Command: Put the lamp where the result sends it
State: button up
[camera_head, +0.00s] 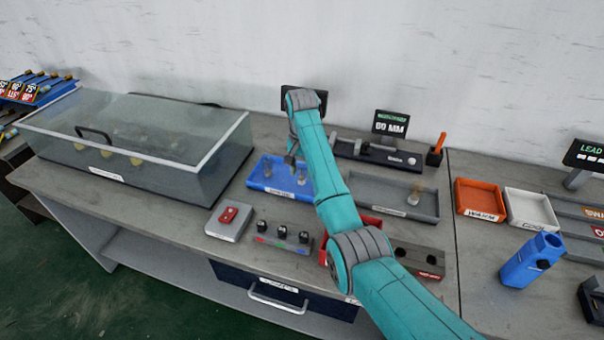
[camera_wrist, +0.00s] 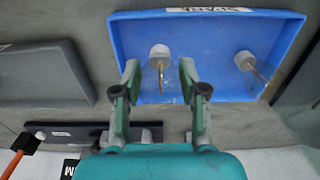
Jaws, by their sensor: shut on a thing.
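My gripper (camera_wrist: 158,72) is shut on a lamp (camera_wrist: 160,53) with a pale round base and thin gold wires; its clear glass is hard to make out between the fingers. The held lamp is over or in the blue tray (camera_head: 256,181), and I cannot tell whether it touches the floor. The blue tray also shows in the wrist view (camera_wrist: 210,85). A second, similar lamp (camera_wrist: 246,62) lies in that tray. In the head view my gripper (camera_head: 292,158) is partly hidden by my arm. The display (camera_head: 390,124) behind shows a length in MM, its first digit unclear.
An orange tray marked WARM (camera_head: 480,197) and a white tray (camera_head: 530,207) are further right. A glass-covered case (camera_head: 140,135) fills the left. A blue holder (camera_head: 530,262) stands front right.

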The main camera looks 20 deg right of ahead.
jog(key=shift+f, duration=1.2)
jog(key=shift+f, duration=0.1)
jog(key=o, duration=1)
